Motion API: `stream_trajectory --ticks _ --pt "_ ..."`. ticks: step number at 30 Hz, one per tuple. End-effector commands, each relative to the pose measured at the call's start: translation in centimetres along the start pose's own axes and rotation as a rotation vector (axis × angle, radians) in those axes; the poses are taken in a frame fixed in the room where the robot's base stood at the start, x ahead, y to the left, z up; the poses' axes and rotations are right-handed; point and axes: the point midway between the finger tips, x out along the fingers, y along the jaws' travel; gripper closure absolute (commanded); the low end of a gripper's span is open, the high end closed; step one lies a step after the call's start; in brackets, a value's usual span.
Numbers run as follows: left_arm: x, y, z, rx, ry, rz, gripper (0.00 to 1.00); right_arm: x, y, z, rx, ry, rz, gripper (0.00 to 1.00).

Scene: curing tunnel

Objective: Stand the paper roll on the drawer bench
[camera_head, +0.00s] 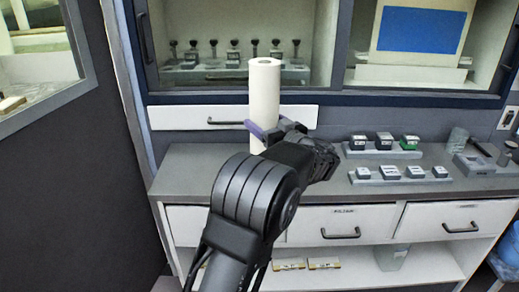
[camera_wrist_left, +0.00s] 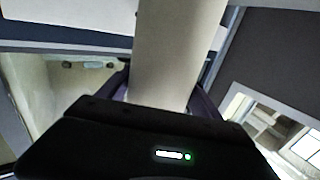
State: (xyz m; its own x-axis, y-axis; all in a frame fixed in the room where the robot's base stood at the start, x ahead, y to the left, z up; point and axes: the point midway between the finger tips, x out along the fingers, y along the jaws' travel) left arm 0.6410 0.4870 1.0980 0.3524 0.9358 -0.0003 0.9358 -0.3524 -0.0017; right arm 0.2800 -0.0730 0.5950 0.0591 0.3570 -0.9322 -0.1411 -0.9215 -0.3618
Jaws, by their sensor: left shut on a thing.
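The paper roll (camera_head: 264,95) is a white upright cylinder in the middle of the head view. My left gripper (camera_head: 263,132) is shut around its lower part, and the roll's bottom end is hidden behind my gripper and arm. In the left wrist view the roll (camera_wrist_left: 176,50) fills the middle between the two fingers of my left gripper (camera_wrist_left: 160,92). The drawer bench (camera_head: 190,165) has a grey top and white drawers, and lies behind and below the roll. I cannot tell whether the roll touches the bench top. My right gripper is in neither view.
Small dark and green-topped blocks (camera_head: 384,142) and pale blocks (camera_head: 402,173) stand in racks on the bench's right side. A grey device (camera_head: 478,163) is at the far right. A glass-fronted cabinet (camera_head: 163,97) rises behind. The bench top left of the roll is clear.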

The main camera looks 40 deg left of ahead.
Motion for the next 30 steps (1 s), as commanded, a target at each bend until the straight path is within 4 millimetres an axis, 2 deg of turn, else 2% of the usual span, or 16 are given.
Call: stream_trajectory --ticks 6,17,26,30 --pt "0.1 0.0 2.8 -0.001 0.004 -0.002 0.98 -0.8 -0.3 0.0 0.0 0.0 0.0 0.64" --pt "0.0 0.0 3.2 -0.002 0.004 -0.001 0.98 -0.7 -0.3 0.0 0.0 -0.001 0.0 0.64" --pt "0.0 0.0 6.4 0.001 0.004 0.0 0.98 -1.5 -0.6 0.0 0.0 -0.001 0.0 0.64" --pt "0.1 0.0 6.9 -0.004 0.004 -0.001 0.98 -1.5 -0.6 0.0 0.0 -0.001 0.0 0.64"
